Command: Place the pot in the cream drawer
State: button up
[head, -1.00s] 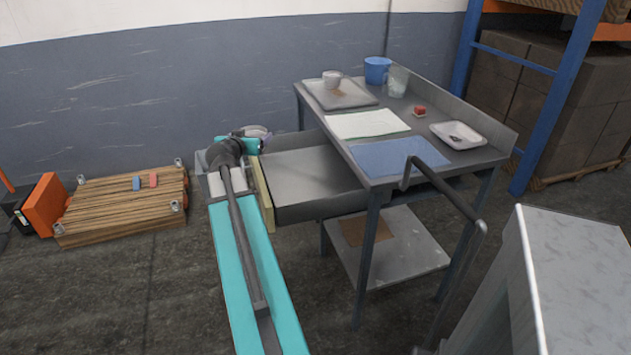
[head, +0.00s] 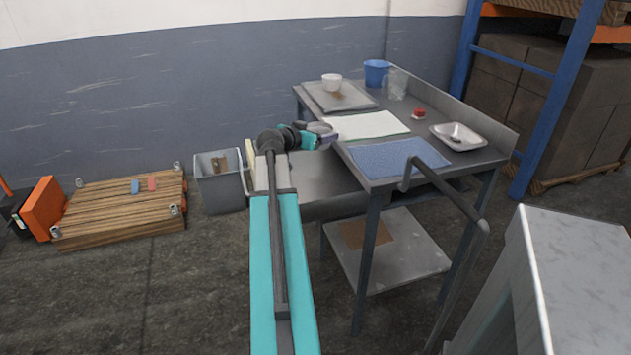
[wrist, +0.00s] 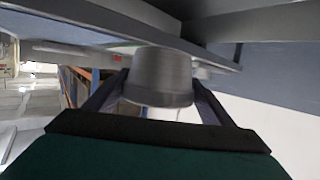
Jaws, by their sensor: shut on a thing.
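My gripper (wrist: 158,92) is shut on a grey metal pot (wrist: 163,75), with a finger on each side of it in the wrist view. In the head view the pot (head: 326,131) is small and partly hidden by my teal gripper (head: 314,136). They are above the open drawer, close to the left edge of the table. The drawer (head: 328,178) is pulled out to the left from under the tabletop. Its bare grey floor shows, and its cream front (head: 251,155) is partly hidden by my arm.
The metal table (head: 430,118) carries a white bowl (head: 332,82) on a board, a blue mug (head: 376,72), a clear jug, cloths and a white tray (head: 459,136). A grey bin (head: 219,185) stands left of the drawer. A wooden pallet (head: 120,208) lies further left.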

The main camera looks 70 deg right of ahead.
notch_tip(320, 180, down, 14)
jog(key=shift+r+p, duration=0.1)
jog(key=shift+p, duration=0.35)
dwell(0.4)
jog(key=shift+d, duration=0.15)
jog(key=shift+d+r+p, duration=0.1)
jog(key=shift+d+p, duration=0.25)
jog(key=shift+d, duration=0.25)
jog(key=shift+p+x, duration=0.6)
jog(key=shift+x, duration=0.75)
jog(key=shift+s+f, duration=0.1)
jog(key=shift+f, duration=0.2)
jog(key=shift+f, duration=0.1)
jog(key=o, duration=1.1)
